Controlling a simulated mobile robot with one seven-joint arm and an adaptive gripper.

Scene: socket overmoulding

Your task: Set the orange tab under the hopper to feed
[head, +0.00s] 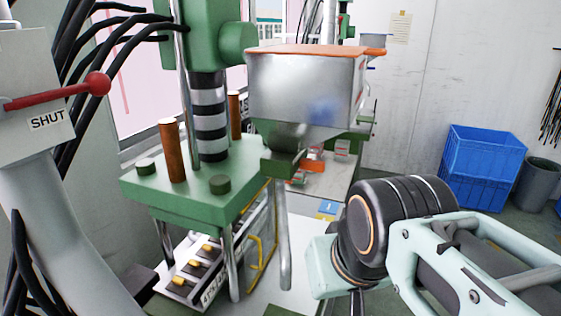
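The metal hopper (300,88) with an orange lid stands at upper middle, on a green block (285,163) beside the press. An orange piece (312,164) shows just right of this block, below the hopper. It looks like the tab, but it is small and partly hidden, and I cannot tell its setting or whether it belongs to the machine behind. My arm comes in from the right, its wrist in front of and below the hopper, apart from the orange piece. A dark part of my gripper (357,300) may show at the bottom edge; its fingertips are not visible.
The green press (215,190) with steel columns stands left, above a tray (190,290) of dark and yellow parts. A red lever (75,92) marked SHUT is far left. A steel rod (284,240) hangs below the hopper. Blue crates (485,165) and a grey bin stand back right.

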